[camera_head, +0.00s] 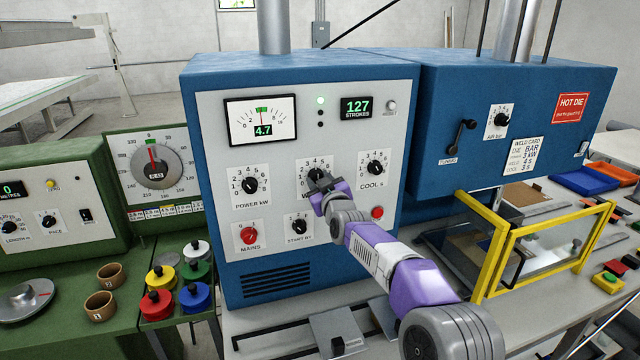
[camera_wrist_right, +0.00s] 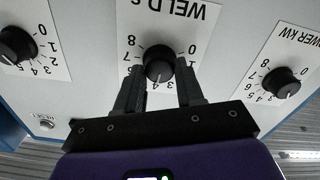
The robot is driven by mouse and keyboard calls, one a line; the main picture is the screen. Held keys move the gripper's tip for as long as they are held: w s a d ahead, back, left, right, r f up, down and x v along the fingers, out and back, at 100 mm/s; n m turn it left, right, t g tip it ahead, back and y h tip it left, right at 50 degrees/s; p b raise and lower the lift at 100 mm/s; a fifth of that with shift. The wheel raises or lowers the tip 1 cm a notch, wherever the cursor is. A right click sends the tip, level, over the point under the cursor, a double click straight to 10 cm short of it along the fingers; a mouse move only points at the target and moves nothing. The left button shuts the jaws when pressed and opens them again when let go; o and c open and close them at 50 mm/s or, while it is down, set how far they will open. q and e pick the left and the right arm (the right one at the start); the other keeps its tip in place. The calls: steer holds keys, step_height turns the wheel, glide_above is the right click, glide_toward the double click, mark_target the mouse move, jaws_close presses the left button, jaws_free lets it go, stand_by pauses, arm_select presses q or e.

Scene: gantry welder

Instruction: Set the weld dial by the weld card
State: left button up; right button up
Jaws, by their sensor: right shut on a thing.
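The weld dial (camera_head: 317,173) is the middle of three dials on the blue machine's white panel. My right gripper (camera_head: 318,186) is at it and covers much of its plate. In the right wrist view, upside down, the black weld knob (camera_wrist_right: 159,64) sits between the right gripper's fingers (camera_wrist_right: 160,92). Its white mark points to the picture's bottom, mid-scale; the numeral there is hidden. The 0, 1, 7 and 8 show around it. The weld card (camera_head: 523,156) hangs on the right blue cabinet and seems to read 3 kW, 4 s, 3 s. My left gripper is not in view.
The power dial (camera_head: 250,185) and cool dial (camera_head: 375,168) flank the weld dial. Below are the red mains knob (camera_head: 249,236), start dial (camera_head: 298,227) and a red button (camera_head: 377,212). A yellow-framed guard (camera_head: 545,235) stands right of my arm.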

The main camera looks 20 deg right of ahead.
stand_by(0.3)
steer(key=o, duration=1)
steer(key=shift+o, duration=0.2)
steer(key=s+b, duration=0.1)
steer(key=s, duration=0.6)
steer(key=shift+s+b, duration=0.3)
steer(key=shift+d, duration=0.1)
